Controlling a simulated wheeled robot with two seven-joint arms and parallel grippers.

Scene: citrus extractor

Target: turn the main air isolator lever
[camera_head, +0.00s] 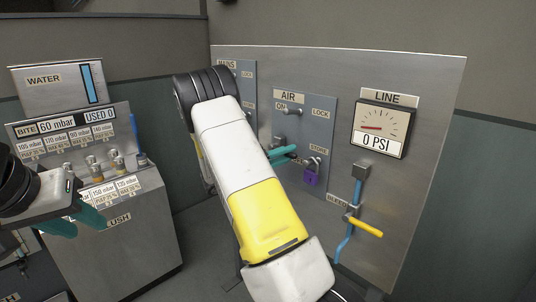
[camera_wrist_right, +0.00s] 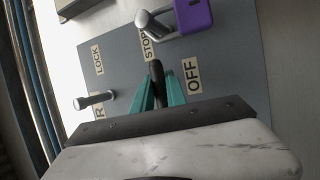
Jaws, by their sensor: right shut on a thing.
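The AIR panel (camera_head: 321,118) is a grey plate on the metal board, with ON, LOCK and STORE labels. The black isolator lever (camera_wrist_right: 157,72) shows in the right wrist view between the teal fingers of my right gripper (camera_wrist_right: 160,94), which is shut on it. The lever lies between the STORE and OFF labels. In the head view my right gripper (camera_head: 284,155) is at the lower part of the panel, and my forearm hides part of it. My left gripper (camera_head: 78,221) is open and empty in front of the water unit, away from the lever.
A purple padlock (camera_head: 311,176) hangs at the STORE point, close to my right gripper; it also shows in the right wrist view (camera_wrist_right: 194,14). A metal peg (camera_wrist_right: 95,100) sticks out nearby. The LINE gauge (camera_head: 380,128) reads 0 PSI. A yellow-handled valve (camera_head: 366,228) is lower right.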

